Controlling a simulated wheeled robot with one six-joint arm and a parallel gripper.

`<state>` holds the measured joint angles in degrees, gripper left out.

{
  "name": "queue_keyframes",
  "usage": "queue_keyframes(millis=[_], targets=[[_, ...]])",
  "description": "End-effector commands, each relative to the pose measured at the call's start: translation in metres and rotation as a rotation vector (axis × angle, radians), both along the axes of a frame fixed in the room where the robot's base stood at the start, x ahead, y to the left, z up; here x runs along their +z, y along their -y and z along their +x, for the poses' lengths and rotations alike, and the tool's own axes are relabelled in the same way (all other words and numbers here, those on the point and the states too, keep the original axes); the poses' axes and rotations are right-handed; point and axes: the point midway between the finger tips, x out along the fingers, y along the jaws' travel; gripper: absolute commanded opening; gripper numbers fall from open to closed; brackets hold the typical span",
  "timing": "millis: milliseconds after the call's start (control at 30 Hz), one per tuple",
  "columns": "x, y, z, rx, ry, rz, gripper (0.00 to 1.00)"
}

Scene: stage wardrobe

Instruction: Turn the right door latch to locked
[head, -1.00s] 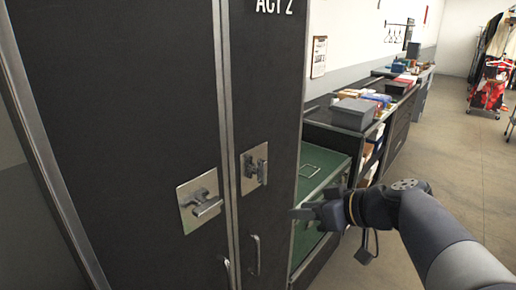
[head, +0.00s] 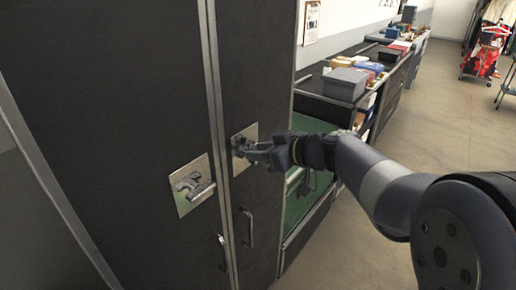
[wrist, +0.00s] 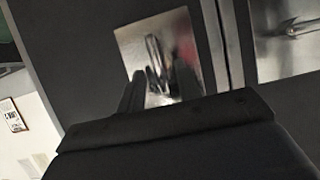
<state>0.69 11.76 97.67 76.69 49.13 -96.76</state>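The right door latch is a metal handle on a square steel plate (head: 243,133) on the right black door. My gripper (head: 249,151) is in front of this plate and hides part of the handle in the head view. In the wrist view the latch handle (wrist: 153,50) stands upright in the picture on its shiny plate. The two dark fingers of my gripper (wrist: 159,82) are apart, with the handle showing between and beyond their tips. I cannot tell whether they touch it.
The left door's latch (head: 192,187) is on its own plate, and its edge shows in the wrist view (wrist: 291,32). Pull handles (head: 248,228) are below. A green drawer unit and a counter with a grey box (head: 345,84) stand to the right.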

Motion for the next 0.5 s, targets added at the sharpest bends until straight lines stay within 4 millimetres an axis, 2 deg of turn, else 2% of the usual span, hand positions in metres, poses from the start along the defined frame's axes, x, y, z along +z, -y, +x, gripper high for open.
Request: queue_keyframes(millis=[133,400,500], targets=[[-0.0038,-0.007,0.0052,0.0,-0.001,-0.002,0.33],[-0.0045,-0.0078,0.006,-0.001,0.0,-0.002,0.33],[-0.0045,-0.0077,0.0059,-0.001,0.0,-0.002,0.25]])
